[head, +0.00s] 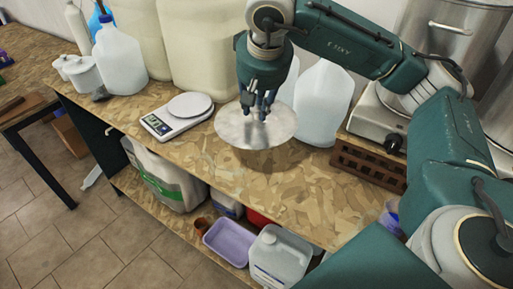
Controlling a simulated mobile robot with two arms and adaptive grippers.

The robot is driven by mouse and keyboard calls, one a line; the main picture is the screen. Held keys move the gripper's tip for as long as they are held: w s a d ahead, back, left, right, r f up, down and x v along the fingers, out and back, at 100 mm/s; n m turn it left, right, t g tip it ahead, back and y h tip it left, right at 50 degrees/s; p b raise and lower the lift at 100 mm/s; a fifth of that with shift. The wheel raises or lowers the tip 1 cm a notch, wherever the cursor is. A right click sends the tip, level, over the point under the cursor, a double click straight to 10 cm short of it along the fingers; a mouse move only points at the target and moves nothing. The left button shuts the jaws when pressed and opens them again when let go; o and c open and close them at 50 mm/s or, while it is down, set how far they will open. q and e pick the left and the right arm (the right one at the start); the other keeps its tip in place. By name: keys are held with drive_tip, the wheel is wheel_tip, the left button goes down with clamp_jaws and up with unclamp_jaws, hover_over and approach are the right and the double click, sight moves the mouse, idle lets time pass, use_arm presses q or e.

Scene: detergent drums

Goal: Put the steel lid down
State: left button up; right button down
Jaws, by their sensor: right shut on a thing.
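The steel lid (232,128) is a round, shiny disc. It is above the wooden worktop, near the front edge, to the right of the kitchen scale. My right gripper (257,114) comes down from above and is shut on the lid near its middle. The grasped part is hidden by the fingers. My left gripper is not in view.
A white scale (178,116) stands just left of the lid. Translucent jugs (323,103) and large cream drums stand behind it. The worktop (285,190) in front is clear.

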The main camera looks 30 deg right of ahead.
sight(257, 120)
wheel_tip(257, 120, down, 5)
drive_tip(key=shift+r+p, duration=0.2)
drive_tip(key=shift+p, duration=0.1)
wheel_tip(257, 120, down, 4)
drive_tip(key=shift+f+p, duration=0.3)
wheel_tip(257, 120, down, 4)
drive_tip(key=shift+a+r+p, duration=0.1)
drive_tip(key=shift+r+p, duration=0.15)
drive_tip(key=shift+p, duration=0.1)
drive_tip(key=shift+f, duration=0.25)
drive_tip(key=c, duration=1.7)
unclamp_jaws()
drive_tip(key=shift+o, duration=1.3)
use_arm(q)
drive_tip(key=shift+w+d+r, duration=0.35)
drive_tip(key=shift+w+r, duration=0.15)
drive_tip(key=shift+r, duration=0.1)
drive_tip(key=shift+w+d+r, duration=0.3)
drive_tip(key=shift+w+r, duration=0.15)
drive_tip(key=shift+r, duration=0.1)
